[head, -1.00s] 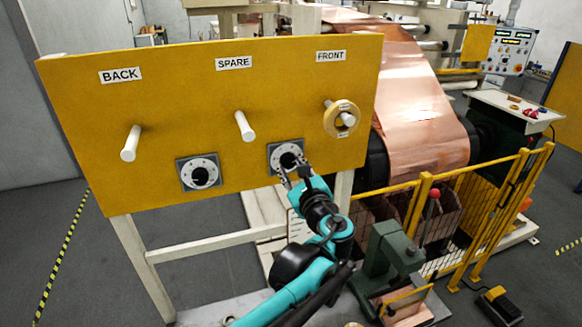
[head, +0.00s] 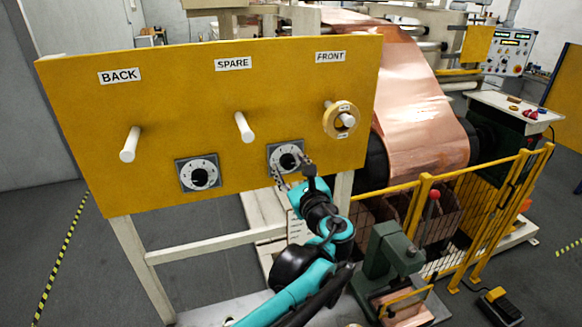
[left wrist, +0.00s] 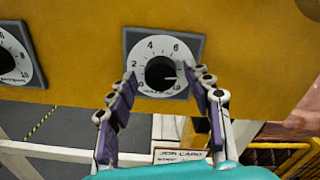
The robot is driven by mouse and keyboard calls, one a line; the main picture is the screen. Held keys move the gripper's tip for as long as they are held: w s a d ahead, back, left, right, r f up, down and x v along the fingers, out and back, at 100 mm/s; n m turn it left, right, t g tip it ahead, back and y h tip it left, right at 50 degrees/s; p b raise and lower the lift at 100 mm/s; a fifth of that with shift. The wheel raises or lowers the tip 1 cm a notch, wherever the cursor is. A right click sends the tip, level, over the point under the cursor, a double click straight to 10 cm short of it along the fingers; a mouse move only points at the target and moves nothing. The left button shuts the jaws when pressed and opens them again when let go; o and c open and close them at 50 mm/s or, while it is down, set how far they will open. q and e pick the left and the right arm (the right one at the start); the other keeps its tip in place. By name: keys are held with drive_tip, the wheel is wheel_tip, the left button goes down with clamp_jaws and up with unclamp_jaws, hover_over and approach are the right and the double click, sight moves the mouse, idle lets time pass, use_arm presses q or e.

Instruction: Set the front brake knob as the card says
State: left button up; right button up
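The front brake knob (head: 288,161) is black on a white numbered dial, low on the yellow panel (head: 235,90) below the FRONT sign. In the left wrist view the knob (left wrist: 160,72) has a white mark pointing right; the number beside it is hard to read. My left gripper (head: 292,169) is open just in front of and below the knob, holding nothing. In the left wrist view its fingers (left wrist: 165,84) stand apart on either side of the dial. A job card (left wrist: 181,154) shows partly at the bottom, its lines unreadable. My right gripper is not in view.
A second dial (head: 198,174) is to the left. White pegs (head: 131,144) (head: 244,127) stick out of the panel, and a ring (head: 341,120) hangs on the FRONT peg. A green press (head: 392,255) and yellow fence (head: 490,215) stand to the right.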

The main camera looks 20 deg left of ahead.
use_arm(q)
drive_tip(key=v, duration=1.2)
idle(0.3)
